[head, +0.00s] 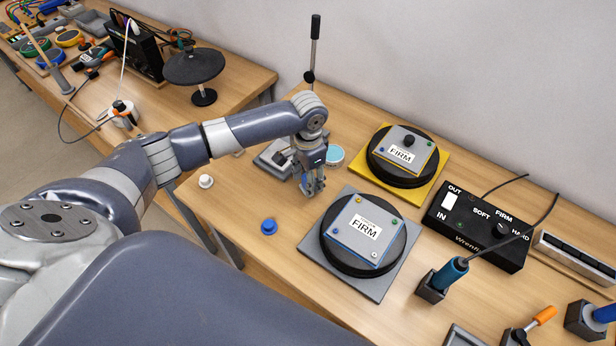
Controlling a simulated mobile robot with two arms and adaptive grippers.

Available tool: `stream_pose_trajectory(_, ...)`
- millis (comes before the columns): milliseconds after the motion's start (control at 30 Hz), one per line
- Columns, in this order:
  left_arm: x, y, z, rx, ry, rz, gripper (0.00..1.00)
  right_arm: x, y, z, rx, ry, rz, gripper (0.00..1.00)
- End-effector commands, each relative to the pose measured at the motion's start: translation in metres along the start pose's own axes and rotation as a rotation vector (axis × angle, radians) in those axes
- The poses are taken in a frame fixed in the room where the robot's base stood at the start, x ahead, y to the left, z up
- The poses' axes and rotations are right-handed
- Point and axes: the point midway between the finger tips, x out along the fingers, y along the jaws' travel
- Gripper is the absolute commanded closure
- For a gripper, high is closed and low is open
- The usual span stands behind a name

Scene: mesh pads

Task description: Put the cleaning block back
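My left gripper (314,188) points down over the table, between a grey holder and the front round pad. Its fingers look close together, but they are too small to tell whether they are shut or hold anything. A grey holder (268,158) with a dark piece at its right side lies just behind and left of the gripper, partly hidden by it. I cannot tell for sure which thing is the cleaning block. A front pad labelled FIRM (364,231) sits on a grey square plate (372,288). Another FIRM pad (404,152) sits on a yellow plate (440,178). My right gripper is out of view.
A light blue round tin (335,155) stands behind the gripper. A white knob (206,181) and a blue knob (268,227) stand near the front edge. A black control box (478,226), a blue-handled tool (449,273) and an orange-handled tool (543,316) are at right.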

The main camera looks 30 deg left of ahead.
Motion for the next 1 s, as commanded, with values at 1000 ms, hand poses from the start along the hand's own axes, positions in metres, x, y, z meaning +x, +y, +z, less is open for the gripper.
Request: stream_pose_trajectory(1000,-0.123,0.000,0.000,-0.001,0.000,0.000,0.56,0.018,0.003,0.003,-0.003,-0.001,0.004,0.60)
